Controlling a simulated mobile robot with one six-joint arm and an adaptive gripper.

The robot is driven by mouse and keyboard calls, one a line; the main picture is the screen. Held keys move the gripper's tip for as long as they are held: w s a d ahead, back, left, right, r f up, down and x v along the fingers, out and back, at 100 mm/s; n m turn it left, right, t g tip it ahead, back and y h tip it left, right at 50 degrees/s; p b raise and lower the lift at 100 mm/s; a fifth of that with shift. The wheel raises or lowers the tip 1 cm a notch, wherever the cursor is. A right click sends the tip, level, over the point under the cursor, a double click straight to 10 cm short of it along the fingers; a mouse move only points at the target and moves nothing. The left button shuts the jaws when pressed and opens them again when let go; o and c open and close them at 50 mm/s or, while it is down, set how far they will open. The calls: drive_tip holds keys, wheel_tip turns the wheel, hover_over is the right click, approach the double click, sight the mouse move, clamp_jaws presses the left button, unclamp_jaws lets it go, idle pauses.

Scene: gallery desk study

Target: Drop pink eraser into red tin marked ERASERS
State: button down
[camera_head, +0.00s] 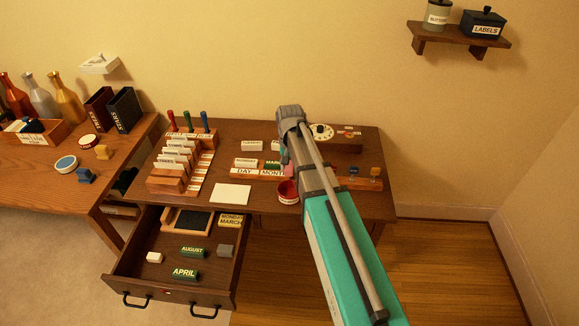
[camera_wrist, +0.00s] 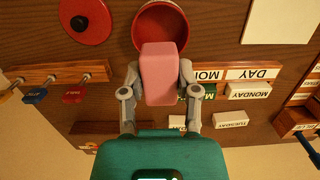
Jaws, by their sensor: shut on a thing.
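The pink eraser (camera_wrist: 159,75) is held between the fingers of my gripper (camera_wrist: 160,82) in the wrist view. The red tin (camera_wrist: 147,22) is open and round, just beyond the eraser in the wrist view, and the eraser's end overlaps its near rim in the picture. In the head view the red tin (camera_head: 288,192) stands at the desk's front edge, beside my arm. Its label is too small to read there. My arm hides most of the gripper in the head view, and a bit of the pink eraser (camera_head: 288,170) shows next to it.
An open drawer (camera_head: 166,290) with blocks juts out at the front left. A red disc (camera_wrist: 86,20) lies near the tin.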

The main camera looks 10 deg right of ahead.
drive_tip(key=b, duration=0.9)
hover_over(289, 195)
drive_tip(key=shift+s+f, duration=0.1)
drive_tip(key=shift+f, duration=4.7)
drive_tip(key=shift+c, duration=1.3)
unclamp_jaws()
drive_tip(key=shift+r, duration=0.1)
drive_tip(key=shift+r+p, duration=3.3)
drive_tip(key=shift+r, duration=0.1)
drive_tip(key=s+r+n+t+p, duration=0.1)
drive_tip(key=s+r+n+p, duration=0.2)
drive_tip(key=s, duration=1.3)
drive_tip(key=shift+d+r+n+p, duration=0.25)
drive_tip(key=shift+r+n+p, duration=0.05)
drive_tip(key=shift+r+p, duration=0.35)
